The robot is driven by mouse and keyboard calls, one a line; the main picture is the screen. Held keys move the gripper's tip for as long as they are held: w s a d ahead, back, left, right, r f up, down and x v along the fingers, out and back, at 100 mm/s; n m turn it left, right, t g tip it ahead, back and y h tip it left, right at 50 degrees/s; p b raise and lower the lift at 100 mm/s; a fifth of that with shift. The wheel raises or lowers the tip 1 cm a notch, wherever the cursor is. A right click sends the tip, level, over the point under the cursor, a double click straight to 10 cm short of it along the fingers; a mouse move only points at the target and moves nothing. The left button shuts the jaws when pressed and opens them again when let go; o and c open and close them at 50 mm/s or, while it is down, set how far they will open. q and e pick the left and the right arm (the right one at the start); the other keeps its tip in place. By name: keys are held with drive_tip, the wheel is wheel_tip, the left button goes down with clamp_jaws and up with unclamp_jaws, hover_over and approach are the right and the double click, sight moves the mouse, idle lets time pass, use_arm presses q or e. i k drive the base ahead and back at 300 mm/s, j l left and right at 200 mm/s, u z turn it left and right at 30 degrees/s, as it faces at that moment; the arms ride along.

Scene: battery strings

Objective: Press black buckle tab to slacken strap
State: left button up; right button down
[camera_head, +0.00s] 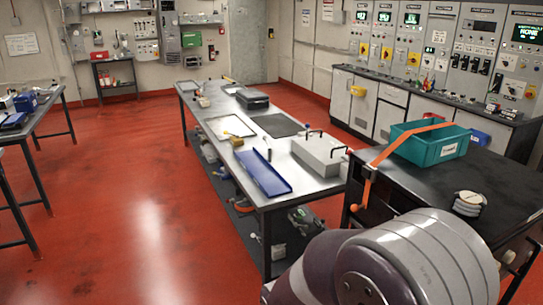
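An orange strap (405,142) runs over a teal crate (432,147) on a black-topped cart or bench at the right. The strap slopes down over the near left edge of the top and hangs down its side. A small dark piece (370,173) sits on the strap at that edge; it may be the buckle, but its tab is too small to make out. A small orange end or knob (354,208) shows low beside the hanging strap. Neither of my grippers is in view; only one of my arm links fills the bottom right.
A long steel bench (228,125) with a blue tray (263,173) and a grey battery-like box (319,154) stands left of the cart top (490,178). Red floor (130,190) is open to the left.

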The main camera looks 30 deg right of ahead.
sight(365, 172)
drive_tip(key=i+j+z, duration=0.1)
drive_tip(key=i, duration=0.35)
drive_tip(key=i+j+z, duration=0.15)
drive_tip(key=i, duration=0.3)
drive_tip(key=i+j+z, duration=0.1)
drive_tip(key=i, duration=0.35)
drive_tip(key=i+j+z, duration=0.15)
drive_tip(key=z, duration=0.3)
drive_tip(key=i+j+z, duration=0.55)
drive_tip(key=z, duration=0.3)
drive_tip(key=i+j+z, duration=0.15)
drive_tip(key=j+z, duration=0.7)
drive_tip(key=i+l, duration=0.05)
